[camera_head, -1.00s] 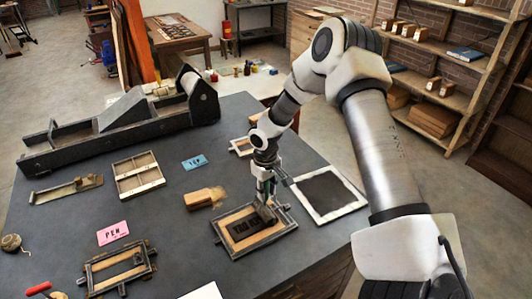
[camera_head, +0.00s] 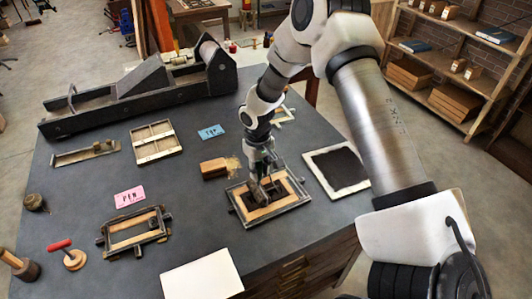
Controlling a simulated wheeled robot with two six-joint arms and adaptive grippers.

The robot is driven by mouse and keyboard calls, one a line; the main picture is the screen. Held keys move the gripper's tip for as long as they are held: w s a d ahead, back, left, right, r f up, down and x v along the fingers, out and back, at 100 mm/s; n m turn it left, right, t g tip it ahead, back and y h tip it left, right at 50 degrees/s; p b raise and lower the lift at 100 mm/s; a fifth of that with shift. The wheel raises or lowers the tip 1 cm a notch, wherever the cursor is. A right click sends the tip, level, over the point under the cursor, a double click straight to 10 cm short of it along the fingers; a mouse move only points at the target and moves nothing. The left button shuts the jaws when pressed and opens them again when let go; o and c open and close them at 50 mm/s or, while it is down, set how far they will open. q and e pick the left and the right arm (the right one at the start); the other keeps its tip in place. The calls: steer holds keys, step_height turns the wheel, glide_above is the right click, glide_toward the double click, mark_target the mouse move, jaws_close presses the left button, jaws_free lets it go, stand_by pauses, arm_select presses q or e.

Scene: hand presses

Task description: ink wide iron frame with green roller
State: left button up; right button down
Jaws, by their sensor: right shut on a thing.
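The wide iron frame (camera_head: 240,211) lies flat on the dark table, with a wooden inner border and dark matter in its middle. My right gripper (camera_head: 261,168) points down over this frame, shut on the green roller (camera_head: 258,183). The roller is small in the picture and partly hidden by the gripper; its dark lower end is over the middle of the frame. I cannot tell whether it touches the type. A smaller iron frame (camera_head: 106,242) lies at the left front. My left gripper is out of view.
A black inked slab (camera_head: 338,168) lies right of the frame. A long press (camera_head: 140,88) stands at the back.

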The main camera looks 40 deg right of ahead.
steer(key=a, duration=0.3)
steer(key=shift+w+a, duration=0.4)
step_height(320, 180, up, 5)
steer(key=shift+r+p, duration=0.1)
steer(key=shift+p, duration=0.35)
stand_by(0.6)
